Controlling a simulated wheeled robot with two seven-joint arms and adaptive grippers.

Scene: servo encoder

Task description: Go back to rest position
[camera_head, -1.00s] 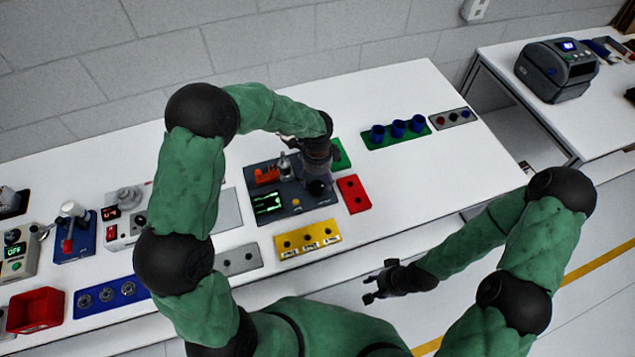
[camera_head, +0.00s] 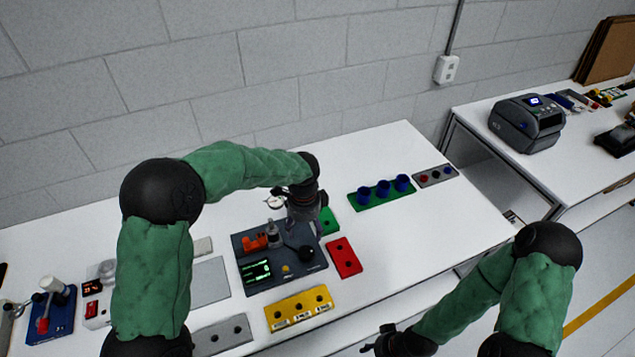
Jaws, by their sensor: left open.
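My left gripper (camera_head: 303,225) is over the right part of the dark servo encoder station (camera_head: 284,279), pointing down. It is open, and its fingers are partly lost against the station and the green block behind. The station has a lit green screen (camera_head: 256,271), an orange part (camera_head: 262,242), a silver upright part (camera_head: 273,234) and a black knob (camera_head: 306,253). My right gripper (camera_head: 376,346) is low at the bottom edge, in front of the table and away from everything on it. Its fingers are small and cut close to the frame edge.
A red block (camera_head: 344,258), a yellow block (camera_head: 299,308) and a grey plate (camera_head: 222,336) lie around the station. A green tray with blue cups (camera_head: 381,193) stands farther right. A label printer (camera_head: 527,123) stands on the other table. The white table's right part (camera_head: 433,225) is clear.

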